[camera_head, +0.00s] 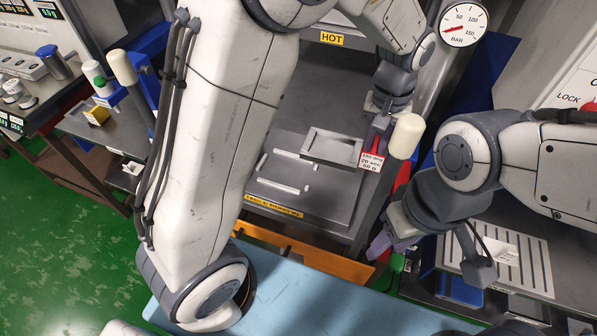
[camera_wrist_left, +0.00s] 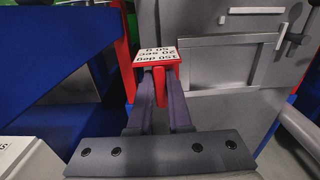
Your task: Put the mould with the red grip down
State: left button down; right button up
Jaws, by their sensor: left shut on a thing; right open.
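The mould (camera_head: 318,145) is a flat grey rectangular plate with a raised rim. Its red grip (camera_head: 367,161) carries a white label reading 150 deg, 20 sec, 50 g. My left gripper (camera_head: 379,130) is shut on the red grip, which shows between the fingers in the left wrist view (camera_wrist_left: 158,90). The mould lies over the grey lower plate (camera_head: 320,195) of the press; I cannot tell whether it touches. It is near two light bars (camera_head: 283,186) on that plate. My right gripper (camera_head: 428,262) is open and empty at the lower right.
A HOT label (camera_head: 332,39) marks the upper press part. A slotted light plate (camera_head: 515,262) lies at right. An orange bar (camera_head: 320,265) runs below the press front.

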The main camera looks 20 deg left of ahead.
aim_at(320, 152)
pick_arm(q)
jog(key=shift+w+a+f, duration=0.1)
jog(key=shift+a, duration=0.3)
jog(key=a+f, duration=0.2)
jog(key=a, duration=0.1)
jog(key=s+a+f+p, duration=0.1)
jog(key=a+f, duration=0.1)
jog(key=a, duration=0.1)
jog(key=a+f+p, duration=0.1)
jog(key=a+f, duration=0.1)
jog(key=a, duration=0.2)
jog(key=shift+s+a+f, duration=0.1)
jog(key=shift+s, duration=0.3)
jog(key=shift+a+f, duration=0.15)
notch_tip(320, 152, down, 3)
jog(key=shift+f+p, duration=0.1)
jog(key=shift+p, duration=0.3)
jog(key=shift+f, duration=0.35)
jog(key=shift+f, duration=0.1)
jog(key=c, duration=0.8)
grip_release()
jog(key=shift+f, duration=0.1)
jog(key=shift+c, duration=0.2)
